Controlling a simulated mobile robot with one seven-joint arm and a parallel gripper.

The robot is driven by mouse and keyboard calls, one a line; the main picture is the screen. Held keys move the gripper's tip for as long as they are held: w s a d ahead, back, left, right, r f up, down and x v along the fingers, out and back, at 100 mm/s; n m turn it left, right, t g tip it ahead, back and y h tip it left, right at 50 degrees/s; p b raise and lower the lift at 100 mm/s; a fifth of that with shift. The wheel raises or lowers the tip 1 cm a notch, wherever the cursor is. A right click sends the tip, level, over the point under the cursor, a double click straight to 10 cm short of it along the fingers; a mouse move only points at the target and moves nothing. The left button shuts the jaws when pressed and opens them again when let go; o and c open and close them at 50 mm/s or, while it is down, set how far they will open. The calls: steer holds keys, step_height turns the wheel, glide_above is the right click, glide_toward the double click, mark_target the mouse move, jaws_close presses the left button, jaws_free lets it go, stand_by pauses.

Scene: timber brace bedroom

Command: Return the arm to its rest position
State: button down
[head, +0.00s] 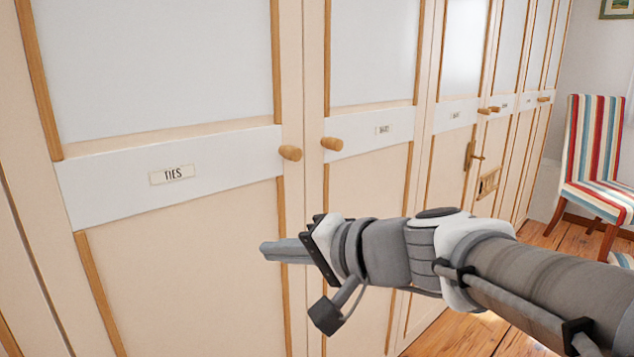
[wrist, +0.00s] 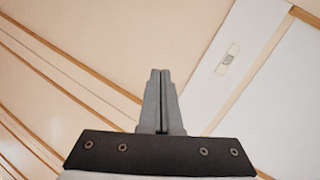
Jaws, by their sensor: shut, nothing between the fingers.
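My arm reaches in from the right edge of the head view, with my gripper (head: 284,251) pointing left in front of the wardrobe doors. My gripper is shut and empty. In the wrist view the two fingers (wrist: 160,75) are pressed together. The wardrobe door labelled TIES (head: 150,250) is behind the fingertips and looks closed. The gap between the fingertips and the door is hard to judge.
Round wooden knobs (head: 290,153) stick out from the doors above my gripper. More labelled doors run to the back right. A striped chair (head: 592,150) stands at the far right on a wooden floor (head: 455,335).

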steer(key=s+d+f+n+g+h, duration=0.1)
steer(key=s+d+f+n+h, duration=0.1)
steer(key=s+d+f+h, duration=0.6)
steer(key=s+d+f+n+g+h, duration=0.2)
steer(key=s+d+f+h, duration=0.15)
steer(key=d, duration=0.75)
step_height(320, 180, up, 29)
steer(key=p, duration=2.8)
steer(key=shift+r+y, duration=0.15)
steer(key=shift+y, duration=0.2)
steer(key=shift+d, duration=0.1)
